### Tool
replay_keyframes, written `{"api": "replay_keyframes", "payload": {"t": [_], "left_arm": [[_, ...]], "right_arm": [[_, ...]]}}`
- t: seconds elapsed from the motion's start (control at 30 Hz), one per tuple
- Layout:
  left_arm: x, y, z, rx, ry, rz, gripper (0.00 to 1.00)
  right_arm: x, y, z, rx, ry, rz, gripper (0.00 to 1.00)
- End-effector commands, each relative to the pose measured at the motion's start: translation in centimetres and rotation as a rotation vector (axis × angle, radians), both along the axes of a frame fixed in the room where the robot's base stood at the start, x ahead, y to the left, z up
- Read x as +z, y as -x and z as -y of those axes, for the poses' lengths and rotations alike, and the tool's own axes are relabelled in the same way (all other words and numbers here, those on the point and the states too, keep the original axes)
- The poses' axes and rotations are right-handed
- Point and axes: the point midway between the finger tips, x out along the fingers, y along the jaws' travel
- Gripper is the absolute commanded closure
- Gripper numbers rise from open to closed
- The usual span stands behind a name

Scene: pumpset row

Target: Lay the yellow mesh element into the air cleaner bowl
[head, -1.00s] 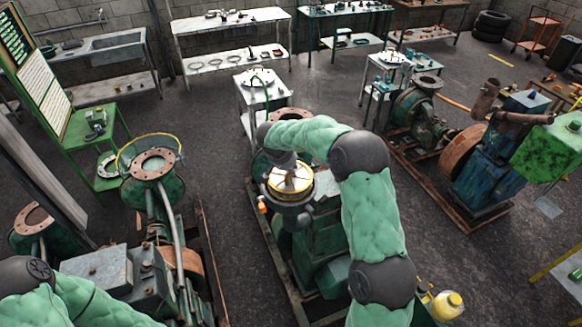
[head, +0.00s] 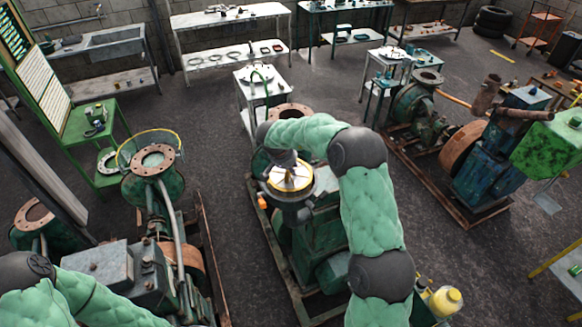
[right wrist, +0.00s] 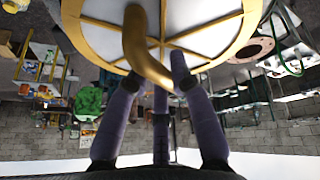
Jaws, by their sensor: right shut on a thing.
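The yellow mesh element (head: 302,184), a yellow ring with pale mesh and spokes, is level at the top of the dark air cleaner bowl (head: 291,197) on the middle pump set. I cannot tell whether it rests in the bowl or is just above it. My right gripper (head: 287,165) reaches over it from above. In the right wrist view, the gripper's fingers (right wrist: 162,85) are closed on the curved yellow handle of the element (right wrist: 205,25). The bowl is not recognisable there. My left arm shows at the lower left of the head view, but its gripper is outside it.
The green middle pump set (head: 318,225) stands under the bowl. A rusty-flanged pump set (head: 153,185) stands at left and a blue one (head: 485,165) at right. A yellow container (head: 446,302) is at lower right. A small white table (head: 258,88) stands behind. Open floor lies at right.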

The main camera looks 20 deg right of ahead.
Motion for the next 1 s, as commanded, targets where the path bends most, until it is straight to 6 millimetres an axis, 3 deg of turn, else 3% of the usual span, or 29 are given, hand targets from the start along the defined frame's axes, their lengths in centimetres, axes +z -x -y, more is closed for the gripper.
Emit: {"api": "replay_keyframes", "payload": {"t": [0.93, 0.97, 1.0], "left_arm": [[0.0, 0.0, 0.0, 0.0, 0.0, 0.0, 0.6], [0.0, 0.0, 0.0, 0.0, 0.0, 0.0, 0.6], [0.0, 0.0, 0.0, 0.0, 0.0, 0.0, 0.6]], "right_arm": [[-1.7, -0.1, 0.0, 0.0, 0.0, 0.002, 1.0], [-1.7, -0.1, 0.0, 0.0, 0.0, 0.002, 0.74], [-1.6, -0.1, 0.0, 0.0, 0.0, 0.002, 0.63]]}}
